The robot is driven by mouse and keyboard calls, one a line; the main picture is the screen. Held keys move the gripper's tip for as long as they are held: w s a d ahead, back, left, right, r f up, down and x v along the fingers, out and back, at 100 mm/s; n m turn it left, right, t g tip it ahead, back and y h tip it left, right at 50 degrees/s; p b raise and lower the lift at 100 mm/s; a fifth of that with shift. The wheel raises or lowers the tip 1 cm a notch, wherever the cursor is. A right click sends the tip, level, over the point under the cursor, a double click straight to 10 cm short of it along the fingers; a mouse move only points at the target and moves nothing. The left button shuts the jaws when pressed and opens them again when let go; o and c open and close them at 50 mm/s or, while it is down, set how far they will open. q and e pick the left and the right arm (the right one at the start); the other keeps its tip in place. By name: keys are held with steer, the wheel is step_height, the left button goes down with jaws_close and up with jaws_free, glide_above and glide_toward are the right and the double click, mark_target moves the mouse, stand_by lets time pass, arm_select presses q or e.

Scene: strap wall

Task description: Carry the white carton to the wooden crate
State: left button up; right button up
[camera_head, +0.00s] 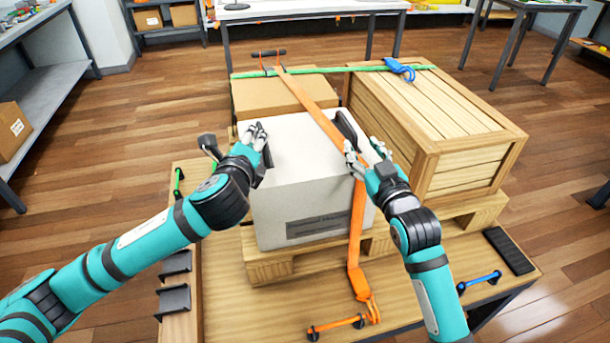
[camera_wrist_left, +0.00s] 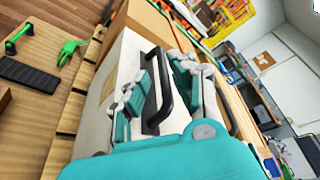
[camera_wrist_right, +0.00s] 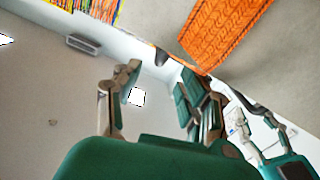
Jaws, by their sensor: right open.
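The white carton (camera_head: 290,190) sits on a wooden pallet (camera_head: 275,268) at the front of the platform, with a grey label on its front. The wooden crate (camera_head: 475,155) stands behind it to the right. An orange strap (camera_head: 357,225) crosses the carton's top and hangs down its front. My left gripper (camera_head: 262,140) is at the carton's left edge; its fingers lie either side of a black handle (camera_wrist_left: 163,90), and the grip is unclear. My right gripper (camera_head: 367,155) is open beside the strap, near the right black handle (camera_head: 346,127).
A brown carton (camera_head: 265,97) stands behind the white one. A green strap (camera_head: 335,69) with a blue buckle (camera_head: 400,69) spans the brown carton and crate. An orange bar (camera_head: 337,325) and a blue bar (camera_head: 478,282) lie on the platform (camera_head: 225,320).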

mark_target(259, 127)
arm_select(q)
steer(key=x, duration=0.7)
steer(key=shift+w+d, duration=0.1)
steer(key=shift+w, duration=0.15)
arm_select(e)
steer(key=x, duration=0.7)
steer(key=shift+w+a, duration=0.1)
steer(key=shift+w, duration=0.2)
arm_select(q)
steer(key=c, duration=0.4)
arm_select(e)
steer(key=c, duration=0.4)
arm_select(q)
jaws_close()
arm_select(e)
jaws_close()
